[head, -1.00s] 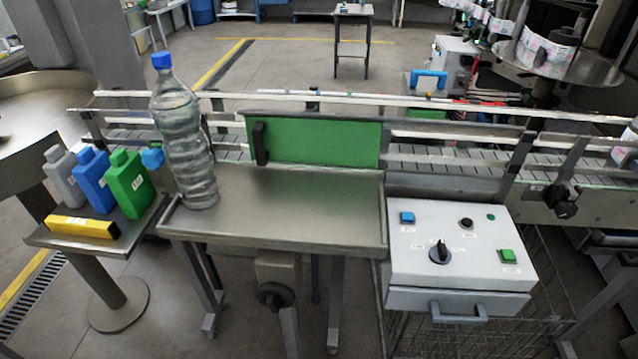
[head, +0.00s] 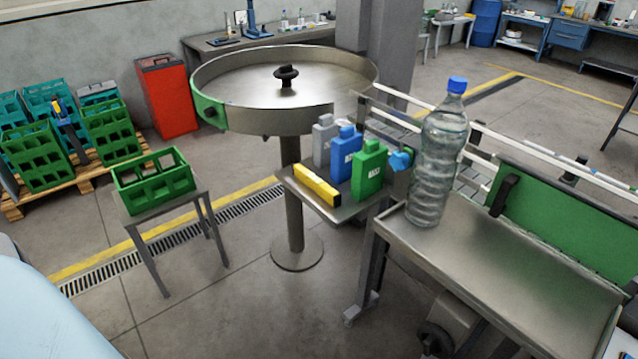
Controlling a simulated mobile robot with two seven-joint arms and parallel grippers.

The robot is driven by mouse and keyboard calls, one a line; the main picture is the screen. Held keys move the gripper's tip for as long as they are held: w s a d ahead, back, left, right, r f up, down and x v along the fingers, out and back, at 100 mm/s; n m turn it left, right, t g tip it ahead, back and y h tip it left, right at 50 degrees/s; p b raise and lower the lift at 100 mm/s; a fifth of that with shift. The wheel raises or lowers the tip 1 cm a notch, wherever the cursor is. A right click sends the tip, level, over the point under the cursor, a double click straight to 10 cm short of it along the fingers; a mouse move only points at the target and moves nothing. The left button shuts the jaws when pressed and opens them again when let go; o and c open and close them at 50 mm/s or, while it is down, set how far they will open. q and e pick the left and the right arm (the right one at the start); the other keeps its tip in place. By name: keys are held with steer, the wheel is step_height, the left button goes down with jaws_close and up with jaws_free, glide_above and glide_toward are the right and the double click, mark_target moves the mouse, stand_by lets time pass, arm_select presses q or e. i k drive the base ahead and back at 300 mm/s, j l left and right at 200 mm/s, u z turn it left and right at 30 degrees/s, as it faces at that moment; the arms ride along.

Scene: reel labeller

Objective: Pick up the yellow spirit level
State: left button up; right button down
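Neither of my grippers shows in the head view.
A large clear bottle with a blue cap (head: 437,155) stands on the metal table (head: 500,262) right of the shelf. A round steel turntable (head: 285,120) stands behind. A green crate (head: 153,184) sits on a stand at left. Floor in front of the shelf is clear.

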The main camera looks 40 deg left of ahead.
mark_target(330, 194)
steer(key=i+j+z, duration=0.2)
steer(key=j, duration=1.25)
steer(key=k+j+z, duration=0.2)
steer(key=j, duration=1.2)
steer(key=j+z, duration=0.2)
steer(key=j, duration=1.3)
